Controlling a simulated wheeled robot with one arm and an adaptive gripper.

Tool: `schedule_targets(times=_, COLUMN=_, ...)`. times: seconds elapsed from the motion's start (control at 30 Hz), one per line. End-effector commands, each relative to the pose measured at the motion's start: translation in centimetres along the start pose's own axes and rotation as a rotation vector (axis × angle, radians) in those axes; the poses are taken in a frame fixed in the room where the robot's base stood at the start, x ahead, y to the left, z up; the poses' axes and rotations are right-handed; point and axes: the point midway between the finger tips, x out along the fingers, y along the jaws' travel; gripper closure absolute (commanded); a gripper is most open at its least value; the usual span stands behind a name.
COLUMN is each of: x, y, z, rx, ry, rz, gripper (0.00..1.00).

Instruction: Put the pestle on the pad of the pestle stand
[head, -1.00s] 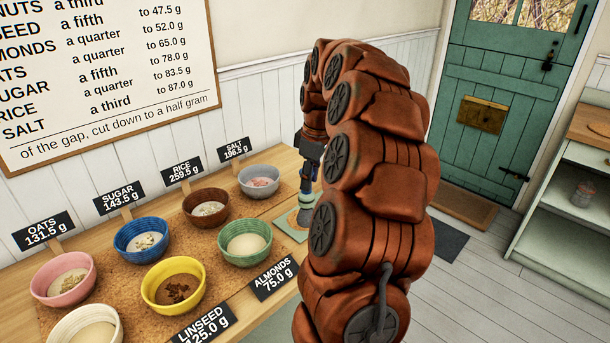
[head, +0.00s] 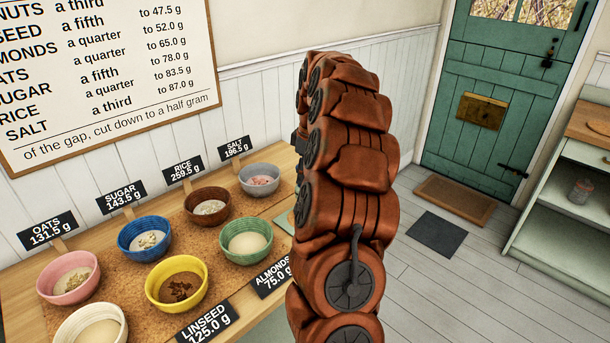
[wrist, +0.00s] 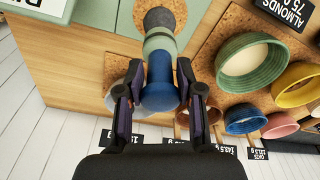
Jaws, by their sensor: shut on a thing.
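The pestle (wrist: 159,88) has a blue handle, a pale green band and a dark grey end. In the wrist view my gripper (wrist: 159,108) is shut on its blue handle, with one finger on each side. The pestle stand (wrist: 103,14) shows at the top of the wrist view as a pale green plate with a round brown pad (wrist: 154,3). The grey end overlaps the pad in the picture; I cannot tell whether they touch. In the head view my arm hides the gripper and pestle; only an edge of the stand (head: 285,223) shows.
Several bowls stand on a cork mat beside the stand, including the grey salt bowl (head: 260,179) and the green almonds bowl (head: 246,243). Label cards stand around them. In the wrist view, bare wooden tabletop (wrist: 70,60) lies left of the pestle.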

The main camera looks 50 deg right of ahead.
Motion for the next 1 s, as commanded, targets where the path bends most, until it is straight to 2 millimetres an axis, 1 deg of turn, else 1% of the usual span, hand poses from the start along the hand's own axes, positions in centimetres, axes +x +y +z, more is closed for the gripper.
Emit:
schedule_targets(times=0.13, x=1.2, y=-0.1, z=0.1, rx=0.0, ry=-0.001, rz=-0.001, gripper=1.0)
schedule_targets(times=0.5, x=1.7, y=0.0, z=0.2, rx=0.0, ry=0.0, rz=0.0, gripper=1.0)
schedule_targets(times=0.53, x=1.7, y=0.0, z=0.2, rx=0.0, ry=0.0, rz=0.0, gripper=0.63)
schedule_targets(times=0.77, x=1.6, y=0.0, z=0.2, rx=0.0, ry=0.0, rz=-0.001, gripper=0.39)
schedule_targets(times=1.0, x=1.6, y=0.0, z=0.2, rx=0.0, ry=0.0, rz=-0.001, gripper=0.39)
